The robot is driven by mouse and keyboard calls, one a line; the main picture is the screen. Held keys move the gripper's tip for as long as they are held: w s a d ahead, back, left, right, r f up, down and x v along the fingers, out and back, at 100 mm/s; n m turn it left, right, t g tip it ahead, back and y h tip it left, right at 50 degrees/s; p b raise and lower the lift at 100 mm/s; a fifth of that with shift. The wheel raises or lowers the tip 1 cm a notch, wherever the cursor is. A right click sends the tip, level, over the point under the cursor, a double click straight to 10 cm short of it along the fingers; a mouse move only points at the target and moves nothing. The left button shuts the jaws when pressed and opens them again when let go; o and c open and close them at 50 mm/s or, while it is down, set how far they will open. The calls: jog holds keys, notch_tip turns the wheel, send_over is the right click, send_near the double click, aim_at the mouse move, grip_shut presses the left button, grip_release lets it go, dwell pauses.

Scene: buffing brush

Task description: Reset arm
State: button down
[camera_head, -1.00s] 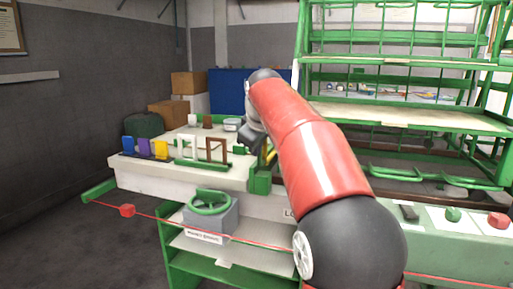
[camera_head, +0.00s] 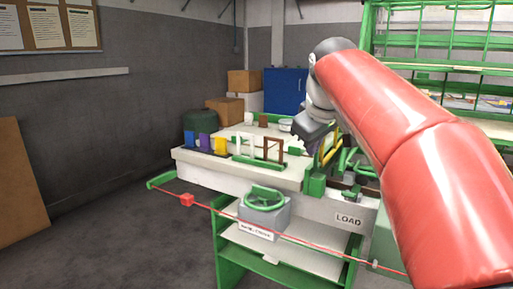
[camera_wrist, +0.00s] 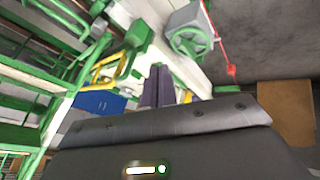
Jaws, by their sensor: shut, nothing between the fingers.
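My gripper (camera_head: 313,152) hangs at the end of my red arm, over or in front of the right part of the white bench (camera_head: 230,172) in the head view. Its fingertips are small and partly hidden there. In the wrist view the two dark fingers (camera_wrist: 158,84) lie close together with nothing between them. I cannot tell the exact gap between the fingers and the bench. My arm hides much of the right side of the head view.
A green handwheel (camera_head: 264,198) sits on a grey block at the bench front. A red cord with a red block (camera_head: 187,200) runs along the front. Coloured plates and upright frames (camera_head: 272,150) stand on the bench. Open floor (camera_head: 110,240) lies to the left.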

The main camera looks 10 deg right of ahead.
jog(key=s+a+f+m, duration=0.1)
jog(key=s+f+m, duration=0.2)
jog(key=s+f, duration=0.9)
jog(key=s+a+f+m+g, duration=0.1)
jog(key=s+f+m, duration=0.2)
jog(key=s+f, duration=1)
jog(key=shift+a+y, duration=0.4)
jog(key=shift+s+d, duration=0.1)
